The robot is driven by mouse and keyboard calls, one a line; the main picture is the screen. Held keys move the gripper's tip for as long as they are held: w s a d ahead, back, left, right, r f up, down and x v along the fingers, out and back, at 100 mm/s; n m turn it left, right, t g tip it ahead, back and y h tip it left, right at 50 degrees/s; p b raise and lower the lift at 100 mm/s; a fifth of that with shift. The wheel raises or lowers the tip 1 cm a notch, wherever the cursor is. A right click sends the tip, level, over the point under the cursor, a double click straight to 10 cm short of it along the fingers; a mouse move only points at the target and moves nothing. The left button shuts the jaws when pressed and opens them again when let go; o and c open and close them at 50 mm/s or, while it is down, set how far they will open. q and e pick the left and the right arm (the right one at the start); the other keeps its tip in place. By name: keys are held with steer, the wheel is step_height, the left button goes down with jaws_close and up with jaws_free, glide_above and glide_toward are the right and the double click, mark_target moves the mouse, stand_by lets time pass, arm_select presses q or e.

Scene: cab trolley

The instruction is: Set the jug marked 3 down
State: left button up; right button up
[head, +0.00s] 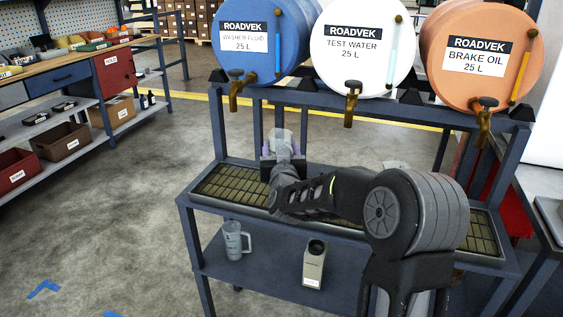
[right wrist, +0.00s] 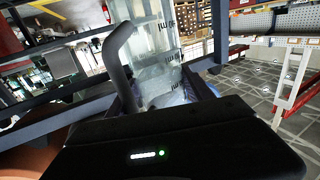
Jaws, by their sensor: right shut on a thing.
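A clear see-through jug (head: 283,138) is in my right gripper (head: 283,158), above the left part of the trolley's grated top (head: 225,184). The right wrist view shows the jug (right wrist: 158,62) close up, with a grey handle and dark scale marks; no number 3 can be read on it. The gripper is shut on the jug. I cannot tell whether its base touches the grate, as my arm and gripper hide it. My left gripper is not in view.
Blue, white and orange drums (head: 361,47) with taps stand on the rack behind the grate.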

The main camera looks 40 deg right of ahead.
steer(key=shift+f, duration=1.8)
steer(key=shift+f+b, duration=0.1)
steer(key=shift+b, duration=0.2)
steer(key=shift+f, duration=0.15)
steer(key=o, duration=1.5)
steer(key=shift+r, duration=0.35)
steer(key=v, duration=1.2)
steer(key=shift+f, duration=0.2)
